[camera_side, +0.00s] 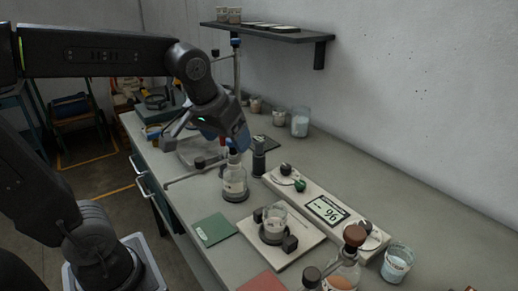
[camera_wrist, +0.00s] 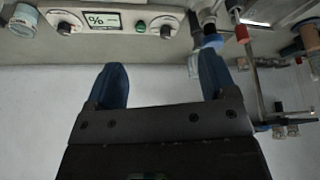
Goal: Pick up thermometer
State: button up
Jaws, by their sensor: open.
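I cannot pick out a thermometer with certainty in either view. My gripper (camera_side: 228,137) has blue fingers and hangs above a clear flask (camera_side: 235,182) on a dark round base. A dark upright cylinder (camera_side: 258,158) stands just right of the flask. In the wrist view my gripper (camera_wrist: 162,62) has its two blue fingers spread wide, with nothing between them. A thin rod with a red collar (camera_wrist: 242,34) shows to the right of the fingers there. My wrist and fingers hide part of the bench behind the flask.
A hotplate with a display (camera_side: 327,208) lies right of the flask. A glass beaker (camera_side: 274,219) stands on a pale plate in front. A brown-capped bottle (camera_side: 344,271) is nearest. A metal stand rod (camera_side: 237,68) rises behind my wrist. A wall shelf (camera_side: 267,33) is above.

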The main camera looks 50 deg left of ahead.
jog(key=w+a+n+g+y, duration=0.1)
jog(key=w+a+n, duration=0.4)
jog(key=w, duration=0.6)
jog(key=n+g+y, duration=0.1)
jog(key=n, duration=0.1)
send_near(259, 139)
jog(key=x, duration=0.7)
jog(key=shift+w+d+f, duration=0.1)
jog(key=shift+w+f, duration=0.15)
jog(key=shift+w, duration=0.05)
jog(key=x, duration=0.4)
jog(key=shift+s+a, duration=0.2)
jog(key=shift+s, duration=0.1)
jog(key=shift+w+a+f, duration=0.15)
jog(key=shift+f, duration=0.45)
jog(key=shift+c, duration=0.3)
jog(key=c, duration=1)
